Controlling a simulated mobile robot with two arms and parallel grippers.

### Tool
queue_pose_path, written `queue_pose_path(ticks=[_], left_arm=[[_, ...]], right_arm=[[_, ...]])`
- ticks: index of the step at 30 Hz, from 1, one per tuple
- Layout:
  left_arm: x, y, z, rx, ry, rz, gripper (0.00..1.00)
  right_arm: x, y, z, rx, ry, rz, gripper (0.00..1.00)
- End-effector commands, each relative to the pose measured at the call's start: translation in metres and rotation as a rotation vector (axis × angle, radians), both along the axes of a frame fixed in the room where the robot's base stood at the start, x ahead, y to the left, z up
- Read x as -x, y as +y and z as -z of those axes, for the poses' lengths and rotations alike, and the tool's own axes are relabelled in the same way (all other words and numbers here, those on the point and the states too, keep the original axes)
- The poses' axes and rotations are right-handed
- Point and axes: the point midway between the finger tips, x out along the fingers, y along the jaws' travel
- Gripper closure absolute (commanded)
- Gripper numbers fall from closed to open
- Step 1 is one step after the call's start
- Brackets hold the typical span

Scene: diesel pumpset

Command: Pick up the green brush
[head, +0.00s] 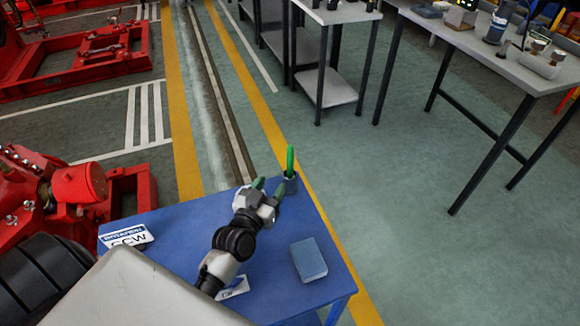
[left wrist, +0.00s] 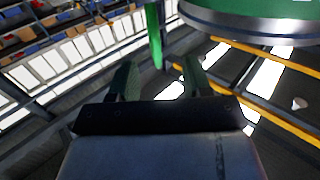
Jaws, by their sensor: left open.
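The green brush (head: 290,160) stands upright in a small dark holder (head: 290,185) at the far corner of the blue table. My left gripper (head: 269,187) reaches over the table toward it, with its two green fingers apart and empty, just left of the holder. In the left wrist view the brush (left wrist: 153,35) shows as a green shaft between and beyond the fingertips (left wrist: 160,78), not gripped. My right gripper is not in view.
The blue table (head: 335,265) carries a blue box (head: 308,260) and a white lettered sign (head: 126,236). Red machinery (head: 80,190) stands at the left. A grey workbench (head: 490,45) is at the upper right. A large round rim (left wrist: 250,25), unclear, fills the wrist view's upper right.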

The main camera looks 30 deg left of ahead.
Motion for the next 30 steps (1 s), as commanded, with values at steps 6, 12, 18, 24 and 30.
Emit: queue_pose_path(ticks=[6,12,18,24,30], left_arm=[[-0.034,0.002,-0.003,0.003,-0.008,-0.004,0.51],[-0.053,0.003,-0.003,0.002,-0.005,-0.003,0.51],[-0.076,-0.001,-0.013,0.005,-0.006,-0.002,0.51],[-0.101,-0.001,-0.013,0.002,-0.004,-0.002,0.51],[-0.106,-0.001,-0.012,0.001,-0.003,-0.002,0.51]], right_arm=[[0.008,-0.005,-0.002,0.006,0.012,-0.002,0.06],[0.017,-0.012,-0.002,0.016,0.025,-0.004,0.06],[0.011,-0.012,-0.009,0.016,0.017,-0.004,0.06],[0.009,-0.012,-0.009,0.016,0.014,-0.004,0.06],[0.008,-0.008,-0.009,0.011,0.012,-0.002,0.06]])
